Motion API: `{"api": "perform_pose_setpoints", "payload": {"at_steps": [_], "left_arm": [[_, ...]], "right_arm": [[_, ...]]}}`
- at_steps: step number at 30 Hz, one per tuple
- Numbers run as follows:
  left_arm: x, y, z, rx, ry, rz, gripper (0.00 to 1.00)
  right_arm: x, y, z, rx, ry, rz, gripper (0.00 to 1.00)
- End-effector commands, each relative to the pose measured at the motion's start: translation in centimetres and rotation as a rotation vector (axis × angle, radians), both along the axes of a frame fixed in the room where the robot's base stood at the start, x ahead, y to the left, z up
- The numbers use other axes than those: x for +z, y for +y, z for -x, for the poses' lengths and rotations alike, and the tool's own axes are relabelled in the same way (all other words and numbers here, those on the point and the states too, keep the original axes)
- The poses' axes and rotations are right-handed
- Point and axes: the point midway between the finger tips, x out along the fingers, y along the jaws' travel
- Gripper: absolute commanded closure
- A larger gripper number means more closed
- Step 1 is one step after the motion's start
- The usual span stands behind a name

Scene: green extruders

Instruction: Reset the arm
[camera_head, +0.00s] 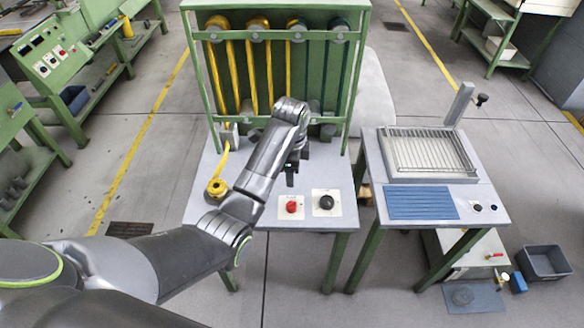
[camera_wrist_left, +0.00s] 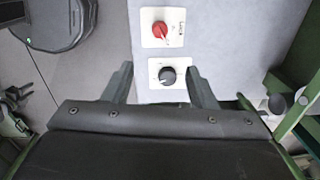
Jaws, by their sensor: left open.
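My left arm (camera_head: 262,165) reaches in from the left over the grey table of the green extruder (camera_head: 350,75). My left gripper (camera_head: 291,178) hangs above the table, mostly hidden behind the wrist. In the left wrist view the two fingers of my left gripper (camera_wrist_left: 160,82) are spread apart with nothing held between them. A black knob (camera_wrist_left: 167,75) on a white plate shows between and beyond the fingertips, and a red knob (camera_wrist_left: 160,30) is farther off. In the head view the red knob (camera_head: 291,207) and black knob (camera_head: 326,202) sit at the table's front edge. My right gripper is not in view.
Yellow strands (camera_head: 212,75) hang in the extruder frame, and a yellow spool (camera_head: 216,187) sits at the table's left. A second table (camera_head: 480,210) with a wire rack (camera_head: 430,150) and blue ribbed pad (camera_head: 420,203) stands right. A grey bin (camera_head: 545,262) is on the floor.

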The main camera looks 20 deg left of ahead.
Motion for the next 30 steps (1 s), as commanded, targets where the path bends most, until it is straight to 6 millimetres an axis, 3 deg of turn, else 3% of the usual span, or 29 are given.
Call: {"api": "perform_pose_setpoints", "payload": {"at_steps": [8,13,21,30], "left_arm": [[-0.2,0.1,0.1,0.006,0.0,0.0,0.48],[-2.4,1.6,2.4,0.117,-0.02,0.011,0.48],[-7.1,6.3,11.1,0.507,-0.098,0.041,0.48],[-8.2,10.6,22.6,0.932,-0.201,0.073,0.48]], "right_arm": [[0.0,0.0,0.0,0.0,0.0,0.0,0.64],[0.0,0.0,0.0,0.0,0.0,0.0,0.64],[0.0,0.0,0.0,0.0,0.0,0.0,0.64],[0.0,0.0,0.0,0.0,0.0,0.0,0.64]]}}
